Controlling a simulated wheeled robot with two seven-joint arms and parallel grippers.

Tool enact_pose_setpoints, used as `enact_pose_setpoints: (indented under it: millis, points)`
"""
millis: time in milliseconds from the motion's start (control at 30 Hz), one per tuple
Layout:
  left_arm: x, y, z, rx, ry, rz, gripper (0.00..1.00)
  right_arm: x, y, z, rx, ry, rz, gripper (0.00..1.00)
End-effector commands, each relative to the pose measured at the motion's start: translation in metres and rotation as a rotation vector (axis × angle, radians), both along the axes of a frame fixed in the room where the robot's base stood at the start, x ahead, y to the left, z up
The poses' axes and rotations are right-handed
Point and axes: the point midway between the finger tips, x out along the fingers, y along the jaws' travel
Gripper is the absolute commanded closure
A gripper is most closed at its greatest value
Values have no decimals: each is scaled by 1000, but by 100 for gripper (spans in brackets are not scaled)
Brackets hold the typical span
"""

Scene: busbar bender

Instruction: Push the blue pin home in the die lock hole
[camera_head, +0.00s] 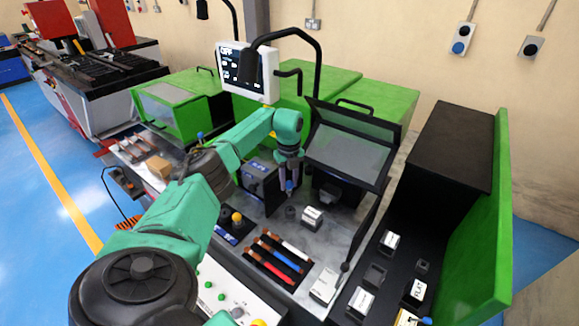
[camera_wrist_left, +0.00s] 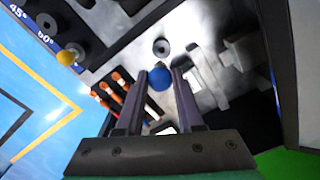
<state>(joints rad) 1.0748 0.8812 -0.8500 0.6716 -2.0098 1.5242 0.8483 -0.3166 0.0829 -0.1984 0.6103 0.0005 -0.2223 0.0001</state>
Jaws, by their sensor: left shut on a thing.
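My left gripper (camera_head: 289,188) points down over the grey bed of the bender. In the left wrist view its two fingers (camera_wrist_left: 161,85) are closed on the blue pin, whose round blue head (camera_wrist_left: 160,79) shows between the tips. A small dark round piece (camera_head: 290,212) stands on the bed just below the gripper. In the left wrist view a grey ring with a dark centre (camera_wrist_left: 161,46) lies just beyond the blue head, apart from it in the picture. I cannot tell whether this is the die lock hole. The pin's lower end is hidden. My right gripper is not in view.
A tilted clear guard (camera_head: 348,150) in a black frame stands right of the gripper. A dark tray with coloured bars (camera_head: 275,262) lies in front. A white-topped block (camera_head: 312,217) sits close by on the bed. A yellow knob (camera_head: 237,217) stands to the left.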

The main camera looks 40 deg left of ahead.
Motion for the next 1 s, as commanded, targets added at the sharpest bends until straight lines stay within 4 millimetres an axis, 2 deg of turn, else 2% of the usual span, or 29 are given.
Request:
enact_pose_setpoints:
  millis: [267,433,633,1000]
  points:
    - [0,-1,-35,-1,1,-2,100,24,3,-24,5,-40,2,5]
    - [0,-1,-53,-1,2,-2,100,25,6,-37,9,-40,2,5]
    - [0,-1,-58,-1,0,-2,100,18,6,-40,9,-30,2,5]
    - [0,-1,-57,-1,0,-2,100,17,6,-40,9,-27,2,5]
